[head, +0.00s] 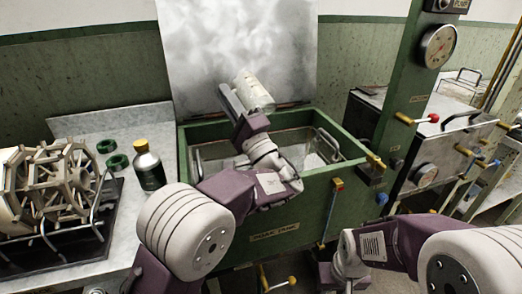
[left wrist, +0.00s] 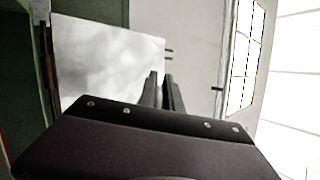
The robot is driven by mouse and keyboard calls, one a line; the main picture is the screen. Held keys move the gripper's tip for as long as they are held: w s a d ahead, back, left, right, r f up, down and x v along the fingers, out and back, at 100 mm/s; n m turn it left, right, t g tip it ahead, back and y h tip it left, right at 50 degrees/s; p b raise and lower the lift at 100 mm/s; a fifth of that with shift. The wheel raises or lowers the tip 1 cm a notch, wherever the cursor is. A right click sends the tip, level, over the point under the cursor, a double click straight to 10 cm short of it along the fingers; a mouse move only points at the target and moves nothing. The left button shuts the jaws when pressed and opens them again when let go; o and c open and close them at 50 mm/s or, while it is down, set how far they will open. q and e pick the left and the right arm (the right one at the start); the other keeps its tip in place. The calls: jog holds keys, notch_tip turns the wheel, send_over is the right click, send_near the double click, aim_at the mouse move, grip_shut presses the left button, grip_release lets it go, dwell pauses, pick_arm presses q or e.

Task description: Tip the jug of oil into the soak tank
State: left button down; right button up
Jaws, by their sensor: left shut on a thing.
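The soak tank (head: 262,237) is a green box with a label on its front; its pale metal lid (head: 240,45) stands raised behind it. The lid also shows in the left wrist view (left wrist: 110,65). My left gripper (head: 238,105) is over the tank's opening, shut on a cream, can-like jug (head: 253,90). The jug is tilted, above the tank's back part. In the left wrist view the fingers (left wrist: 161,90) are close together; I cannot make out the jug there. No stream of oil shows. My right gripper (head: 332,277) is low in front of the tank; its fingers cannot be made out.
A dark bottle with a yellow cap (head: 149,168), green rings (head: 117,162) and a wooden reel (head: 60,190) are on the left bench. A green post with a gauge (head: 438,46) and levers stands right of the tank.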

dwell(0.7)
pick_arm(q)
jog(key=shift+w+f+g+p, duration=0.15)
jog(key=shift+f+g+p, duration=0.2)
jog(key=shift+f, duration=0.2)
jog(key=w+a+f+g+h+p, duration=0.2)
jog(key=f+g+h+p, duration=0.5)
jog(key=p, duration=0.7)
jog(key=w+a+f+g+h+p, duration=0.2)
jog(key=w+f+g+h+p, duration=0.1)
jog(key=f+g+h+p, duration=0.5)
notch_tip(320, 180, down, 5)
jog(key=g+p, duration=0.3)
jog(key=p, duration=0.4)
jog(key=shift+f, duration=0.15)
jog(key=shift+s+g, duration=0.1)
jog(key=shift+g, duration=0.15)
dwell(0.4)
